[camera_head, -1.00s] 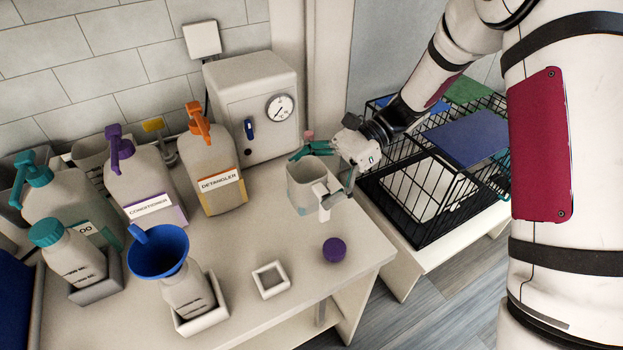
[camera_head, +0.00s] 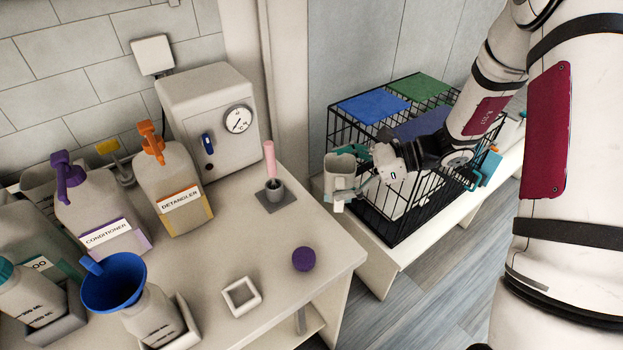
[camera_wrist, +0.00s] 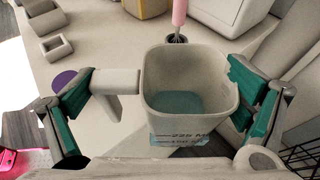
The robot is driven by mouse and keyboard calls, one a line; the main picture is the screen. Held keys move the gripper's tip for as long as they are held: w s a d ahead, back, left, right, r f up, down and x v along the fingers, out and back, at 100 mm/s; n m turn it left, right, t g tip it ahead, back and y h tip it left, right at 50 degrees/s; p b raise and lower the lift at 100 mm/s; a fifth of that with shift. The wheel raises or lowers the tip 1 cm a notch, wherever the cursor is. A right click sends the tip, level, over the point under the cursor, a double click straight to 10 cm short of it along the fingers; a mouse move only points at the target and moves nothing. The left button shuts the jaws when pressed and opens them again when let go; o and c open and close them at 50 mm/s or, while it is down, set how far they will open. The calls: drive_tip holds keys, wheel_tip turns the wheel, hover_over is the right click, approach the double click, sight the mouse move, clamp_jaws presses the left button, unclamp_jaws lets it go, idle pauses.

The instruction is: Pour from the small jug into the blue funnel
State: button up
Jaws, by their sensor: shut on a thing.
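The small jug (camera_head: 339,174) is a pale, squarish cup with a side handle, held by my gripper (camera_head: 362,180) off the table's right edge, in front of the wire crate. In the wrist view the jug (camera_wrist: 190,65) is seen from above, about upright, with teal liquid (camera_wrist: 182,102) inside. The teal-padded fingers of my gripper (camera_wrist: 165,108) are on either side of it, the left one at the handle. The blue funnel (camera_head: 115,284) sits in the neck of a small bottle (camera_head: 155,318) at the table's front left, well apart from the jug.
Large labelled pump bottles, including the detangler (camera_head: 178,195), line the back left. A cabinet with a dial (camera_head: 215,125), a pink-handled tool in a cup (camera_head: 271,175), an empty square holder (camera_head: 241,297) and a purple cap (camera_head: 303,259) are on the table (camera_head: 270,235).

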drive_tip(key=w+d+f+m+t+h, duration=0.2)
drive_tip(key=w+d+m+t, duration=0.2)
drive_tip(key=d, duration=0.4)
drive_tip(key=shift+w+d+f+m+t+h, duration=0.25)
drive_tip(key=shift+f+m+t+h, duration=0.1)
drive_tip(key=shift+m+t, duration=0.55)
drive_tip(key=shift+r, duration=0.1)
